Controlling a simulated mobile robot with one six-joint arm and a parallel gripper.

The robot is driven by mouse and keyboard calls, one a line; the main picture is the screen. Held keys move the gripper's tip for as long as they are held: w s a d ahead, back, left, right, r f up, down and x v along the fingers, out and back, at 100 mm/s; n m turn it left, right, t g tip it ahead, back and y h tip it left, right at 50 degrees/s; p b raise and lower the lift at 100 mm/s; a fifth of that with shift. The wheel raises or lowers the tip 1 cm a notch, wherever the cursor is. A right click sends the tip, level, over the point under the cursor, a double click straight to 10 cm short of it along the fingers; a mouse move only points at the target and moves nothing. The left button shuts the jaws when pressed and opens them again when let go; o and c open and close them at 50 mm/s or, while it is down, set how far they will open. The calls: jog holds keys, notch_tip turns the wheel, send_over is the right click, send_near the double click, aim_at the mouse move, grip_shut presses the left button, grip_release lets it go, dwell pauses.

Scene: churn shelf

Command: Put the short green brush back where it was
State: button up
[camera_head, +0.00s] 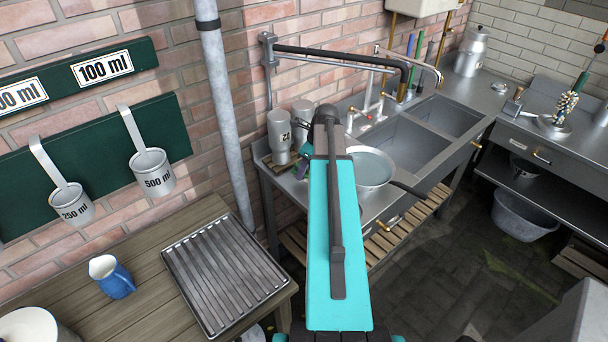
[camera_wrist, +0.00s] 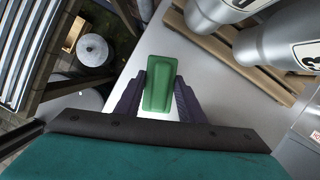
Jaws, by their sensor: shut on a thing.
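My gripper (camera_wrist: 160,90) is shut on a short green brush (camera_wrist: 159,83); the wrist view shows its green block-shaped top between the two dark fingers. Its bristles are not visible. The brush is over or on the bare grey metal surface (camera_wrist: 128,75) beside the sink; I cannot tell whether it touches. In the head view my teal arm covers most of this spot, and the gripper shows only in part left of the arm.
Grey metal jugs (camera_head: 279,137) stand on a wooden slat board (camera_wrist: 225,50) close to the gripper. A pan (camera_head: 371,168) sits to the arm's right, before the sink basins (camera_head: 405,142). A pipe (camera_head: 222,110) and a ribbed metal tray (camera_head: 222,275) are to the left.

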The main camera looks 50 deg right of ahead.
jog(key=shift+f+p, duration=0.6)
jog(key=shift+f, duration=0.9)
jog(key=shift+f, duration=0.1)
jog(key=o, duration=0.9)
jog(key=shift+r, duration=0.2)
jog(key=shift+b+v, duration=1.9)
jog(key=shift+v, duration=4)
jog(key=shift+s, duration=0.15)
